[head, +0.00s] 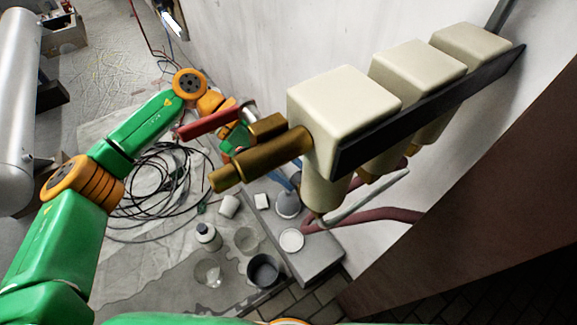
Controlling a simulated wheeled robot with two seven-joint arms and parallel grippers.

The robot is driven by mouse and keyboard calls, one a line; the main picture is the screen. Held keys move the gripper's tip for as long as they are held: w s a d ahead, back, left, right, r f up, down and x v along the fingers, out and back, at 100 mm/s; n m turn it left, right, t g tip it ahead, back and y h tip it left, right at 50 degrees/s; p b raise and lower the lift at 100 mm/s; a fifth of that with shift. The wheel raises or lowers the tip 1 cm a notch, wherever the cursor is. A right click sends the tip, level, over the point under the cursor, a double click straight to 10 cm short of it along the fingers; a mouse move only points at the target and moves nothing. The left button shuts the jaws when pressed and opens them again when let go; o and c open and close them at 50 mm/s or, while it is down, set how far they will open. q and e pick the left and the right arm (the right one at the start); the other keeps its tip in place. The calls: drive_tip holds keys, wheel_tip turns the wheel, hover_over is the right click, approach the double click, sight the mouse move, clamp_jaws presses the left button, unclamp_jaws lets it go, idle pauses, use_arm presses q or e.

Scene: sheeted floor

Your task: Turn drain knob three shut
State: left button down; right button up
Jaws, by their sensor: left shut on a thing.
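Three cream boxes stand in a row on a dark rail, with brass fittings on them. The nearest box (343,95) carries a thick brass pipe (260,160) pointing left. A red lever handle (208,122), apparently a drain knob, sticks out left beside the brass fitting; its number cannot be read. My left arm reaches in from the left, and my left gripper (240,132) is at the red handle, partly hidden behind it and the brass. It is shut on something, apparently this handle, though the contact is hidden. My right gripper is out of view.
Below, several cups and pots, including a dark bucket (263,270) and a white bottle (208,236), stand on and beside a grey slab (318,258). Black cable coils (155,190) lie on the sheeted floor. A brown panel (490,220) closes off the right.

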use_arm(q)
drive_tip(key=shift+f, duration=0.1)
drive_tip(key=c, duration=0.5)
unclamp_jaws()
drive_tip(key=b+v, duration=0.3)
drive_tip(key=v, duration=0.4)
